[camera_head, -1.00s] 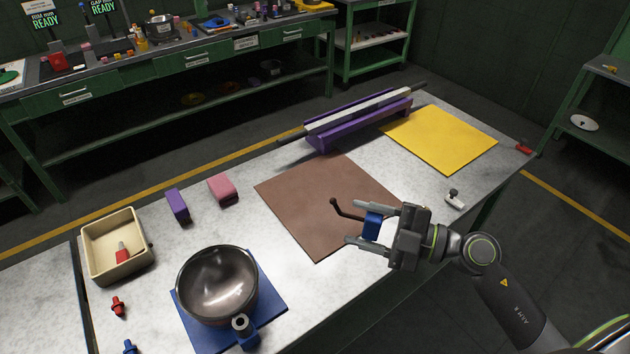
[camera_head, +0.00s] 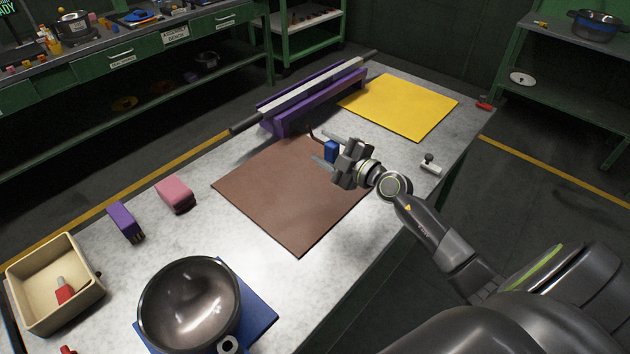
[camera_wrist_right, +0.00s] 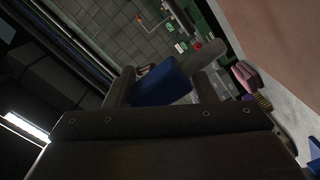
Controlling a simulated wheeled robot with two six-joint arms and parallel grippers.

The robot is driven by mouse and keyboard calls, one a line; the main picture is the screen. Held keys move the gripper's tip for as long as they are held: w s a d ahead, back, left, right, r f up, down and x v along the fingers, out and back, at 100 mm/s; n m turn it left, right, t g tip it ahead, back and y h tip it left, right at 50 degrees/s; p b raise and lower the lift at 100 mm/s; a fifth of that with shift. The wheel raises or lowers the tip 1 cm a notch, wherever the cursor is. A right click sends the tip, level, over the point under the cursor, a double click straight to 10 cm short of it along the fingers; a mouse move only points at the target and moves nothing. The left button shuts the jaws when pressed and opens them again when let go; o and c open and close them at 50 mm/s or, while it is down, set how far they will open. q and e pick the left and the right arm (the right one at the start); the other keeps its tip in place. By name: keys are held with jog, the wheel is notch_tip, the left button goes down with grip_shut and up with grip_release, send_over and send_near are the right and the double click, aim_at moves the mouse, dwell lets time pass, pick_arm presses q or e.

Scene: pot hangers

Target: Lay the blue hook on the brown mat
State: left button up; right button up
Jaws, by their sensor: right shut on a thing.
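The blue hook (camera_head: 331,151) has a blue block and a thin dark curved rod. My right gripper (camera_head: 325,150) is shut on its blue block, which also shows between the fingers in the right wrist view (camera_wrist_right: 160,82). In the head view the hook appears over the far right part of the brown mat (camera_head: 290,200), with the rod toward the purple rack. It seems held above the mat, but the exact height is hard to tell. The mat lies flat and bare on the table. My left gripper is not in view.
A purple rack (camera_head: 290,115) with a long bar stands just beyond the mat. A yellow mat (camera_head: 400,105) lies to the right.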

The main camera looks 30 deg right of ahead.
notch_tip(320, 180, down, 8)
jog(key=b, duration=0.5)
jog(key=shift+r, duration=0.15)
jog(key=o, duration=1.1)
